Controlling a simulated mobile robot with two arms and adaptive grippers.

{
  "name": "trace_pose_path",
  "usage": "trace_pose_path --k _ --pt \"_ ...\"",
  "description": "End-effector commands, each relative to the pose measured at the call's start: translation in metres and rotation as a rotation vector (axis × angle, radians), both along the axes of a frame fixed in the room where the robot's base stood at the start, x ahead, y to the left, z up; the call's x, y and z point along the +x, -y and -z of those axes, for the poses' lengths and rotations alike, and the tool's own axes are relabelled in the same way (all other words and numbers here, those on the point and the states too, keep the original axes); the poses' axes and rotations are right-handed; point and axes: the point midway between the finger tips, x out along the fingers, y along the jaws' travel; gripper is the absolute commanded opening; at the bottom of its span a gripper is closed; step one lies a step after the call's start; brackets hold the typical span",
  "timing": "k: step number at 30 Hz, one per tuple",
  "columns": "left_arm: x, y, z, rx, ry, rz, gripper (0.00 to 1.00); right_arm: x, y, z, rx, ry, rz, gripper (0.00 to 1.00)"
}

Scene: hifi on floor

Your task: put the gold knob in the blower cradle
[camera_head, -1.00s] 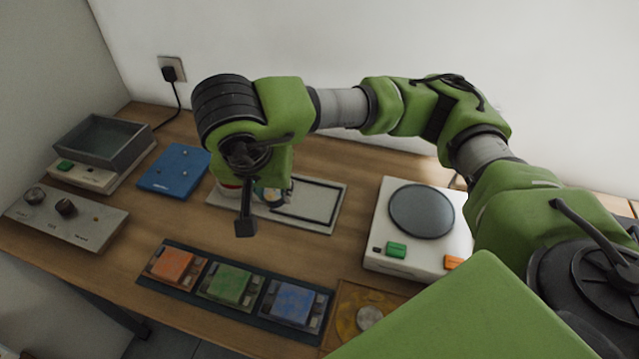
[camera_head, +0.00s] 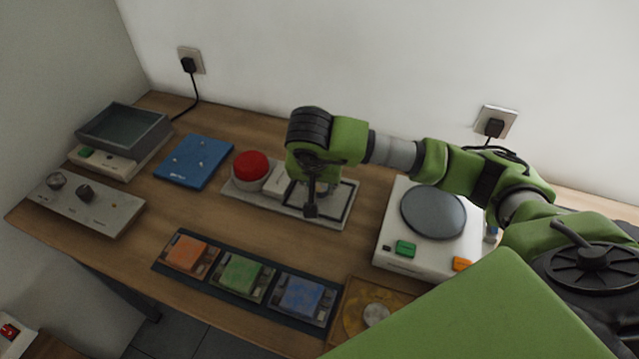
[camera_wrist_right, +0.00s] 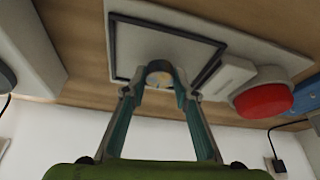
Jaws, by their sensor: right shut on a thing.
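My right gripper (camera_head: 322,188) hangs over the pale plate (camera_head: 232,196) with a black rectangular frame on it. In the right wrist view the gripper (camera_wrist_right: 160,82) is shut on a small round piece, the gold knob (camera_wrist_right: 160,76). Only a grey rim and a dull yellowish middle show between the fingertips; the rest is hidden. The knob is in front of the black frame (camera_wrist_right: 114,50) in that view; I cannot tell whether it touches the plate. No label marks the blower cradle, so I cannot tell which fixture it is. My left gripper is out of view.
A red button (camera_head: 251,166) and a white block (camera_head: 278,180) sit left of the gripper. A white hotplate unit (camera_head: 395,252) stands to the right. A dark strip with coloured modules (camera_head: 240,274) and an amber tray (camera_head: 352,300) lie in front. A blue pinned plate (camera_head: 194,161) is farther left.

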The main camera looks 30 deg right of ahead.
Motion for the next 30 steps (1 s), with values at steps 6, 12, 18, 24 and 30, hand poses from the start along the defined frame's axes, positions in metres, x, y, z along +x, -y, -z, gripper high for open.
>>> trace_pose_path --k 6,12,18,24,30 --pt "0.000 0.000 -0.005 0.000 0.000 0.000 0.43 0.000 0.000 0.010 0.000 0.002 0.001 0.12" --pt "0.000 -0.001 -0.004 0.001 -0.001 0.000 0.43 0.000 0.000 0.011 0.000 0.002 0.001 0.12" --pt "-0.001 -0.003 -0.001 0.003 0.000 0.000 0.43 0.000 0.000 0.012 0.000 0.002 0.001 0.44" --pt "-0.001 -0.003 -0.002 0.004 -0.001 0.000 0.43 0.000 0.000 0.012 0.000 0.001 0.001 0.44" --pt "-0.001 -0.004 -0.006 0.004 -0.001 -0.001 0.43 0.000 0.000 0.008 0.001 0.001 0.001 0.44"
